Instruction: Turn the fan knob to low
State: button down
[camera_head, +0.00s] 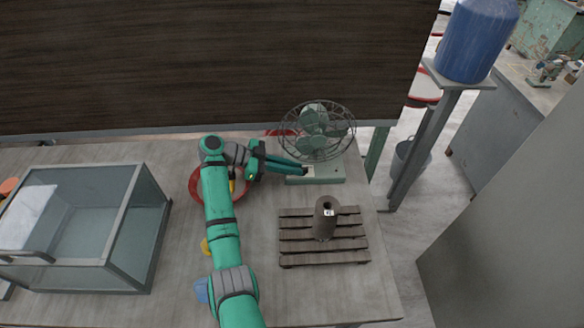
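A green desk fan (314,132) with a round wire cage stands on a flat pale-green base (326,174) at the back right of the table. My gripper (303,170) reaches in from the left, with its fingertips at the left front part of the fan's base. The fingers point right and lie close together in this view. The knob cannot be made out clearly; the fingertips cover that part of the base. Whether the fingers touch or grip the knob cannot be told, nor can its setting.
A slatted wooden rack (290,247) with a dark upright cylinder (325,222) stands in front of the fan. A glass case (75,228) is at the left. A red ring-shaped thing (194,184) lies partly under my arm. A dark panel (200,65) rises behind the table.

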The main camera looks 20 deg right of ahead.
jog(key=shift+w+m+g, duration=0.15)
jog(key=shift+m+g, duration=0.55)
jog(key=shift+g, duration=0.1)
jog(key=c, duration=1.8)
grip_release()
jog(key=shift+c, duration=0.2)
jog(key=v, duration=1)
jog(key=shift+w+a+r, duration=0.2)
jog(key=shift+w+r, duration=0.1)
